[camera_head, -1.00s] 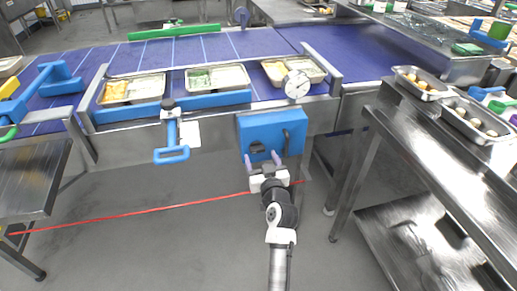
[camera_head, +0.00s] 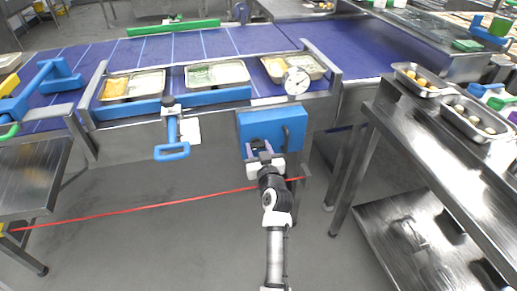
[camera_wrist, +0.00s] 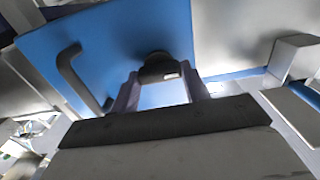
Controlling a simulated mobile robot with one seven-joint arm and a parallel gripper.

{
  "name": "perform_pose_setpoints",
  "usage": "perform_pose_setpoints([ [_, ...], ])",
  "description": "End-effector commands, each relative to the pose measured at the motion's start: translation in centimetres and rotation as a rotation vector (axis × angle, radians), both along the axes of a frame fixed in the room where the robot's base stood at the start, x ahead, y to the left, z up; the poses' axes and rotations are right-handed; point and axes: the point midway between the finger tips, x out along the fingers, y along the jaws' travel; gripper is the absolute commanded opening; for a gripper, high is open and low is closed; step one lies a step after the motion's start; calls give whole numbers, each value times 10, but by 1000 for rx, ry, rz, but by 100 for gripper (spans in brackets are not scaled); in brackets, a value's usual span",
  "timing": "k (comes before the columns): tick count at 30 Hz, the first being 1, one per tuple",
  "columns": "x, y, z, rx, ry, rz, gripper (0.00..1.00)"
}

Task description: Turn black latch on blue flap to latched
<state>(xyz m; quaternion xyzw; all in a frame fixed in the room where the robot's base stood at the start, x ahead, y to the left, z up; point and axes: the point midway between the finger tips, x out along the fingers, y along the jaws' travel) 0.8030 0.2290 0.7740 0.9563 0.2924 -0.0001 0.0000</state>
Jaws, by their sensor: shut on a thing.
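The blue flap (camera_head: 262,124) hangs on the front of the conveyor; it fills the upper middle of the wrist view (camera_wrist: 120,40). A black bar handle (camera_head: 285,139) is on its right side in the head view and shows left of the latch in the wrist view (camera_wrist: 72,70). The black latch (camera_wrist: 158,66) is near the flap's edge. My gripper (camera_head: 260,150) is at the flap's lower part, its purple fingers shut on the latch, one on each side in the wrist view (camera_wrist: 161,82). The fingers and wrist partly hide the latch in the head view.
A blue-handled tool (camera_head: 172,150) hangs left of the flap. A round white gauge (camera_head: 297,81) sits above it. Food trays (camera_head: 217,88) stand on the conveyor. A steel table (camera_head: 440,150) stands at the right. A red line (camera_head: 130,211) crosses the open floor.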

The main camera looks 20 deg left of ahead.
Motion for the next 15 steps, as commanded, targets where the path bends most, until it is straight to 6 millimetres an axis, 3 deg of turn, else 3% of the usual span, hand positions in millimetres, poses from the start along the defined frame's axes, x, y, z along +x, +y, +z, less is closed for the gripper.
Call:
perform_pose_setpoints([
  [15, 0, -1, 0, 147, 99, 0, 23],
])
